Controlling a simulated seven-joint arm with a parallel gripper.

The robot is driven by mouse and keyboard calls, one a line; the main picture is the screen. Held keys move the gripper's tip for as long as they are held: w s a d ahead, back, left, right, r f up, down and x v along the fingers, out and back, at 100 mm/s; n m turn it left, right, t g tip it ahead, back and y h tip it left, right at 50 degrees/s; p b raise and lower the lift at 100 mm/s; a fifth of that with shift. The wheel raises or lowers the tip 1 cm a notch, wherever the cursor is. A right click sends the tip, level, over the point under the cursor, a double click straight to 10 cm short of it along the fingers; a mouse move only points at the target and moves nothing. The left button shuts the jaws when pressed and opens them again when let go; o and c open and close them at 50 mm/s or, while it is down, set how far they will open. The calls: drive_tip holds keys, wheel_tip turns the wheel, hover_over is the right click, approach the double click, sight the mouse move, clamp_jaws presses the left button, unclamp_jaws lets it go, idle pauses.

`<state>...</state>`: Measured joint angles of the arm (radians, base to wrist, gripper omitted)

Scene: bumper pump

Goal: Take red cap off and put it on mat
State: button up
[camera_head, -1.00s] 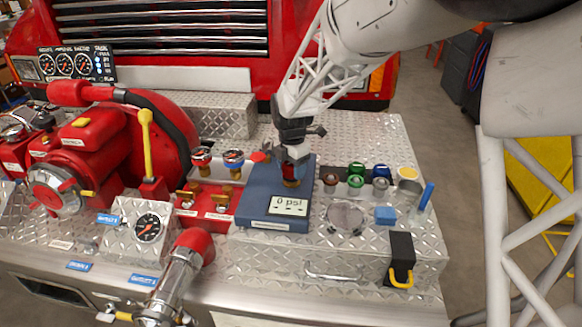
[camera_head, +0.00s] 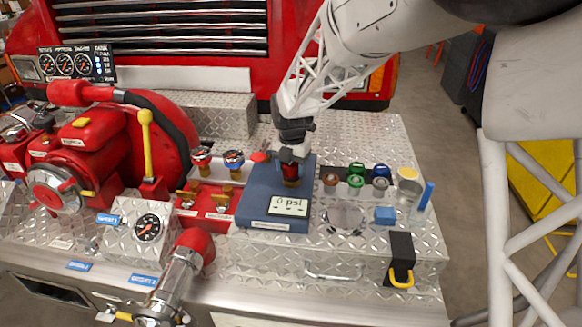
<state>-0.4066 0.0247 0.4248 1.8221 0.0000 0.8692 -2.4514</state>
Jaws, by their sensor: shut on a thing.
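A red cap (camera_head: 290,171) sits on a brass fitting (camera_head: 291,183) at the back of a blue block with a "0 psi" display (camera_head: 288,206). My gripper (camera_head: 291,160) points down from above and is shut on the red cap, its fingers around the sides. The cap appears upright and still over the fitting; whether the two touch cannot be told.
Several small coloured caps (camera_head: 356,180) stand in a row right of the blue block.

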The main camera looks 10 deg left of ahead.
drive_tip(key=shift+f+n, duration=0.1)
drive_tip(key=shift+n, duration=0.2)
drive_tip(key=shift+n, duration=1.3)
drive_tip(key=shift+r, duration=1.65)
drive_tip(key=shift+r, duration=1.95)
drive_tip(key=w+d+f+m, duration=0.4)
drive_tip(key=w+d+m, duration=0.5)
drive_tip(key=w+d, duration=0.2)
drive_tip(key=shift+w+d+f, duration=0.25)
drive_tip(key=shift+w+d, duration=0.05)
drive_tip(key=shift+d, duration=0.2)
